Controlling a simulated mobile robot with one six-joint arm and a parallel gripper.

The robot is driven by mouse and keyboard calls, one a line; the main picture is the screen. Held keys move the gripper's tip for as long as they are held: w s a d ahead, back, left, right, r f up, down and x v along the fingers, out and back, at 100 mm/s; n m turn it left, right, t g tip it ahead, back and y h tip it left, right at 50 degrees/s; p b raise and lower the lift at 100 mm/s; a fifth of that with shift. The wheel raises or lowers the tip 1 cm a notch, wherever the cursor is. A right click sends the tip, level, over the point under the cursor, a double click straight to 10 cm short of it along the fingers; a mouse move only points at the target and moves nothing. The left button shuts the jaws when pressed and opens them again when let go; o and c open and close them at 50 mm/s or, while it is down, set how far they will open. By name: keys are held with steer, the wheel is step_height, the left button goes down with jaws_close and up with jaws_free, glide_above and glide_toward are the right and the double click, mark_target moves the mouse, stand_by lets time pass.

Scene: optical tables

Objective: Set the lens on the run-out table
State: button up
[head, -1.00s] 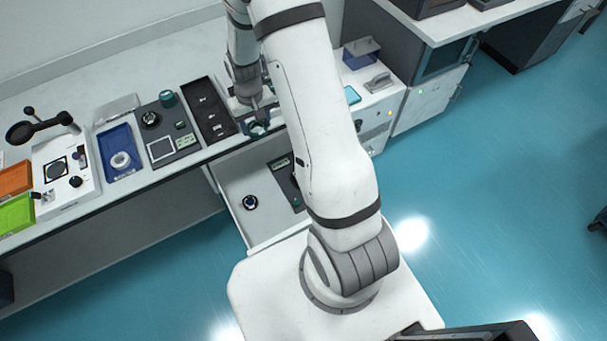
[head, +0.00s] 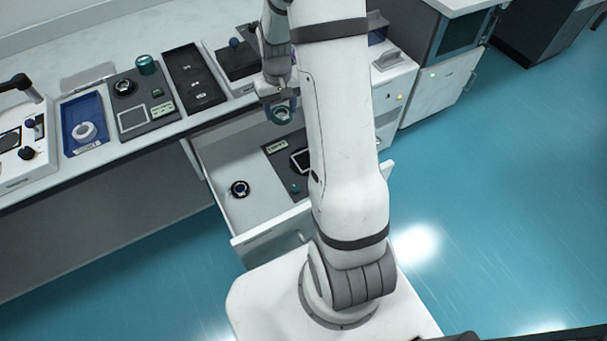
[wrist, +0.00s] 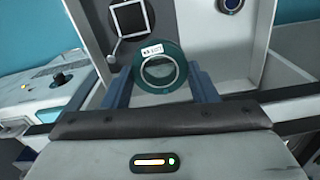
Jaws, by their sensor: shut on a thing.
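My gripper (wrist: 164,84) is shut on the lens (wrist: 160,71), a clear disc in a teal ring with a white label. The lens also shows in the head view (head: 281,113), held below the fingers, in the air near the bench's front edge and the back of the open drawer. The drawer (head: 262,220) holds a dark grey unit (head: 279,164) with a screen and teal knob, partly hidden by my arm, and a round black mount (head: 239,188) to its left. A similar dark unit (head: 140,103) stands on the bench. I cannot tell which is the run-out table.
On the bench are a blue tray (head: 69,124) with a white ring (head: 85,132), a black tray (head: 193,77) and a white instrument (head: 20,150). A white cabinet (head: 392,88) stands right of the drawer. The drawer floor around the round mount is clear.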

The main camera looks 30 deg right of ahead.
steer(key=shift+m, duration=0.4)
steer(key=d+f+b, duration=0.2)
steer(key=f+b, duration=0.4)
steer(key=f, duration=0.1)
steer(key=s+d+f+b, duration=0.1)
steer(key=d+f+b, duration=0.1)
steer(key=f+b, duration=0.5)
steer(key=s+d+f+b, duration=0.1)
steer(key=d+f+b, duration=0.1)
steer(key=f+b, duration=0.5)
steer(key=shift+d+f, duration=0.4)
steer(key=shift+f, duration=0.2)
